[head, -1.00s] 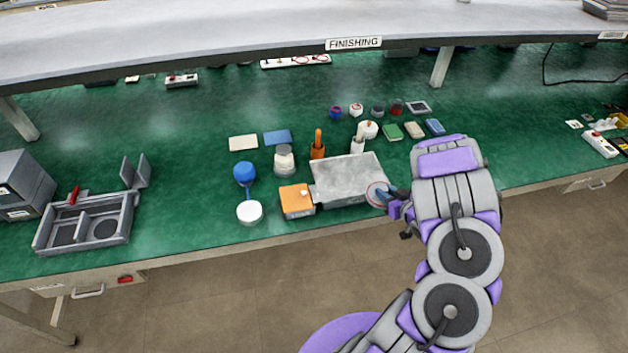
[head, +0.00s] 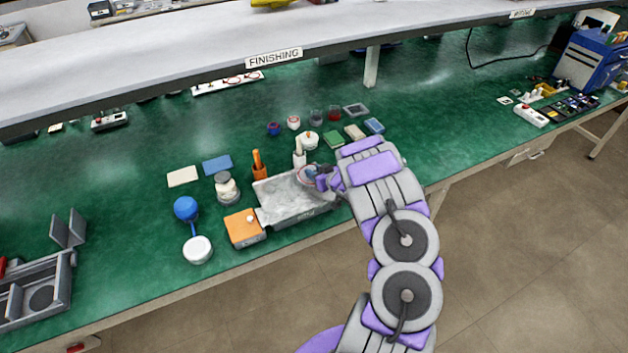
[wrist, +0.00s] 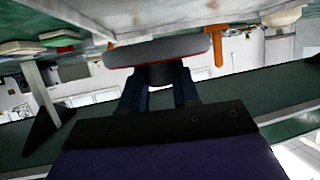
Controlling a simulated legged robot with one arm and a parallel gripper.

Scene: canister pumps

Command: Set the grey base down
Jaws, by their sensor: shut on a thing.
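The grey base (head: 307,176) is a round, flat disc with a thin red rim. It also shows in the wrist view (wrist: 158,49), with a narrower dark stem on the gripper side. My gripper (head: 324,181) is shut on that stem, and its two dark fingers (wrist: 160,92) show in the wrist view. In the head view the base overlaps the right back part of a grey metal tray (head: 285,198). I cannot tell whether it touches the tray. My gripper and arm hide the tray's right end.
An orange box (head: 243,228) stands left of the tray. An orange-handled tool (head: 258,164) and a white bottle (head: 299,156) stand behind it. A jar (head: 227,188) and a blue-and-white item (head: 187,209) are further left. Small blocks and pots line the back.

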